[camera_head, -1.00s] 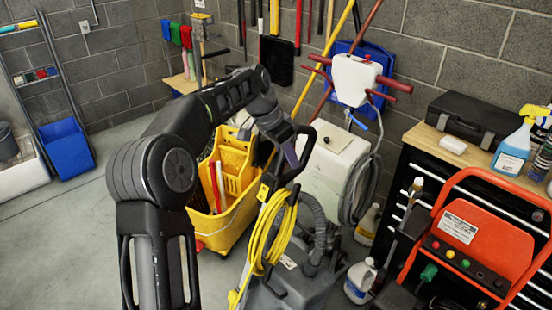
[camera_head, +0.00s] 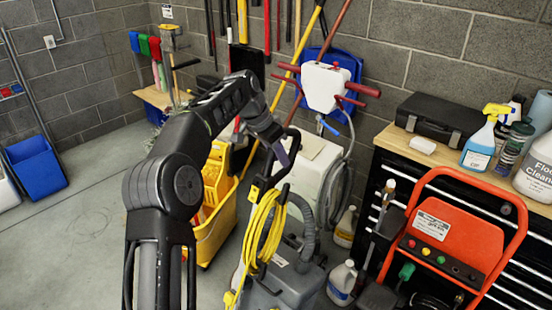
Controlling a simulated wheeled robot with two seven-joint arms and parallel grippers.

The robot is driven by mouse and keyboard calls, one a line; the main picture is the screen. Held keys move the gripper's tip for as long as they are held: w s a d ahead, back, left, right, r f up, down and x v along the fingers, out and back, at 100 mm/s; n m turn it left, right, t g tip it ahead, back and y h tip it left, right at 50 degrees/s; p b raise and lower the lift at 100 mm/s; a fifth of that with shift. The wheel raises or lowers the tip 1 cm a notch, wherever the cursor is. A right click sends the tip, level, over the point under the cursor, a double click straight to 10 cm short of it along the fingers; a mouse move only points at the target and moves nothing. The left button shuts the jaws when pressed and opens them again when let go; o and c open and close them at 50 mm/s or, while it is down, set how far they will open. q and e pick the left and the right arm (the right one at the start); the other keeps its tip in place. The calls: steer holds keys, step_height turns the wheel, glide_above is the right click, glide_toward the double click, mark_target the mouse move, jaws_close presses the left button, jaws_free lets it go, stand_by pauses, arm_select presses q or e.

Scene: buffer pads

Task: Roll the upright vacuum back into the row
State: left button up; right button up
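The upright vacuum (camera_head: 283,283) is a grey machine with a black loop handle, a grey hose and a coiled yellow cord, at the lower middle of the head view. My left arm comes in from the left and its gripper (camera_head: 284,150) is at the top of the vacuum's handle. The fingers overlap the dark handle, so I cannot tell whether they are closed on it. The row behind holds a yellow mop bucket (camera_head: 226,225), a white-and-grey machine (camera_head: 312,168) with red handles, and an orange machine (camera_head: 455,240). My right gripper is not in view.
A black tool cabinet (camera_head: 385,165) with a wooden top stands at the right, carrying bottles and a black case (camera_head: 440,117). White jugs (camera_head: 342,282) stand on the floor right of the vacuum. A blue bin (camera_head: 36,167) is at the far left. The floor at left is clear.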

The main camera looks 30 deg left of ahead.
arm_select(q)
steer(key=shift+o, duration=1.4)
steer(key=shift+f, duration=0.2)
steer(key=shift+o, duration=0.2)
steer(key=shift+s+a, duration=0.1)
steer(key=shift+a+r, duration=0.1)
steer(key=shift+r, duration=0.2)
steer(key=v, duration=0.6)
steer(key=shift+s+r, duration=0.15)
steer(key=shift+r, duration=0.2)
steer(key=shift+s, duration=0.1)
